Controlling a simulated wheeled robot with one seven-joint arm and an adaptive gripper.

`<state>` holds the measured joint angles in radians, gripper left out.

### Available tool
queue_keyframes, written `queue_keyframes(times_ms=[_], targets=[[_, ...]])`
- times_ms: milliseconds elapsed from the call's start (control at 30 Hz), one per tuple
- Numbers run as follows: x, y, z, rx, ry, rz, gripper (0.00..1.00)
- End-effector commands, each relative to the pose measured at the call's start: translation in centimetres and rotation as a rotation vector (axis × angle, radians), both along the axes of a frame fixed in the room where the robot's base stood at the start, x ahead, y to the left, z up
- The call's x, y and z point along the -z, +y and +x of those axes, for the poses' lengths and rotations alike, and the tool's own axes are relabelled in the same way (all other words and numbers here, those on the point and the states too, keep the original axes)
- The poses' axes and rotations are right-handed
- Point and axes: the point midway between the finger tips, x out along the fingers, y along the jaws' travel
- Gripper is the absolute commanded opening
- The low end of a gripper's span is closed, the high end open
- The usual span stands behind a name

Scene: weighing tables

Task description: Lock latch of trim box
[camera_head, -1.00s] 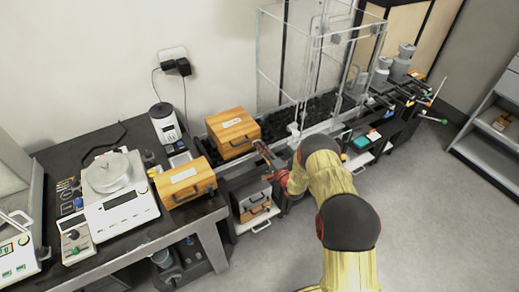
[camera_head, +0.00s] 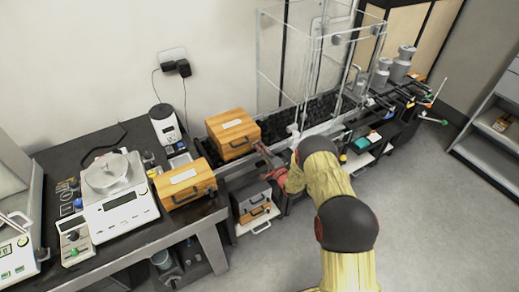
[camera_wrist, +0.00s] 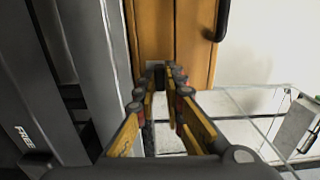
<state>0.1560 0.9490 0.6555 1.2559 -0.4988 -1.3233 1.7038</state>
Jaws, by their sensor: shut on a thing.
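My gripper (camera_head: 261,148) is at the right side of the box's front face. In the wrist view my gripper (camera_wrist: 160,72) has its fingertips together on a small dark latch (camera_wrist: 154,65) at the wood. The fingertips hide most of the latch, so its position cannot be told. The label is too small to read.
A second wooden box (camera_head: 185,183) stands nearer, on the dark table. A balance (camera_head: 117,195) is left of it. A clear-walled enclosure (camera_head: 285,70) stands behind my arm. Small grey and wooden cases (camera_head: 254,200) sit on a shelf below.

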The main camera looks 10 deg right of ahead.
Motion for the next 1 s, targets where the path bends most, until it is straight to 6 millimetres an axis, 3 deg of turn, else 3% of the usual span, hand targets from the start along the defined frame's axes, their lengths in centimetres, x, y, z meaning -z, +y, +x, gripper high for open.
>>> queue_keyframes(times_ms=[467,1000], targets=[[0.22,-0.03,-0.02,0.000,-0.028,-0.090,0.00],[0.35,-0.03,-0.04,0.000,-0.179,-0.535,0.00]])
